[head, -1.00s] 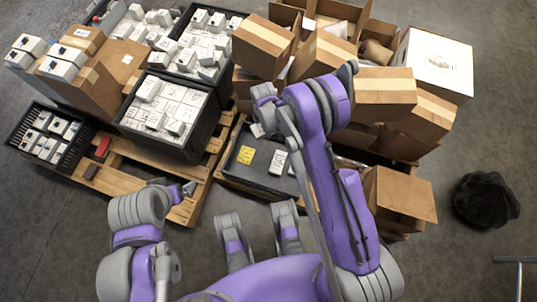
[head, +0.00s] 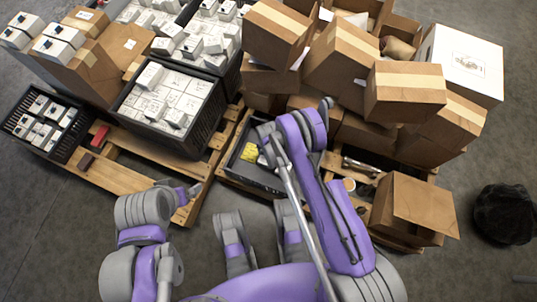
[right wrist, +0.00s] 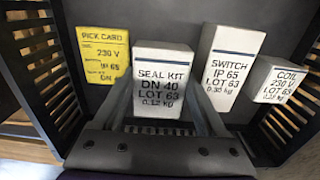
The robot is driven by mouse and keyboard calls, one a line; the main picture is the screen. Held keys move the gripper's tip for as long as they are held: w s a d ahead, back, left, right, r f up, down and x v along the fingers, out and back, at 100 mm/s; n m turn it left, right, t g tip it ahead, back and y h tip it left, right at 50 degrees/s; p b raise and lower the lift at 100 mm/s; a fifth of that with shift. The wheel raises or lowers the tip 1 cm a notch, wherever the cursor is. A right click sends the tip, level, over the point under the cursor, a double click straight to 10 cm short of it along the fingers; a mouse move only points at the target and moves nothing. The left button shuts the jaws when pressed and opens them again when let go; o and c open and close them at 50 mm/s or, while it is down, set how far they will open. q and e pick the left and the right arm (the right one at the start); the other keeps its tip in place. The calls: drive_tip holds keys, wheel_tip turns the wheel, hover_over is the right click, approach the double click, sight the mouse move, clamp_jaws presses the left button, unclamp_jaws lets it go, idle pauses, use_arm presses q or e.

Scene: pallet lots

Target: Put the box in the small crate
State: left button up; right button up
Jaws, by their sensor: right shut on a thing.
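In the right wrist view, my right gripper (right wrist: 164,112) is shut on a white box (right wrist: 162,75) marked SEAL KIT DN 40 LOT 63. One finger is on each side of it. Around it is a dark crate (right wrist: 35,85) with slotted walls; it also shows in the head view (head: 232,170), largely behind my right arm. Whether the held box touches the crate floor is unclear. A smaller black crate (head: 22,133) with several white boxes stands far left in the head view. My left gripper (head: 191,192) is near the left pallet's front edge; its jaws are unclear.
A yellow pick card (right wrist: 103,55), a SWITCH box (right wrist: 232,60) and a COIL box (right wrist: 277,82) are beside the held box. A large black crate (head: 208,128) full of white boxes stands left. Cardboard boxes (head: 405,92) are piled at right. Grey floor (head: 60,235) is clear.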

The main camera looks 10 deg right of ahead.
drive_tip(key=shift+f+b, duration=0.5)
drive_tip(key=shift+f, duration=1.35)
drive_tip(key=shift+f, duration=0.15)
drive_tip(key=o, duration=1.3)
drive_tip(key=shift+o, duration=0.2)
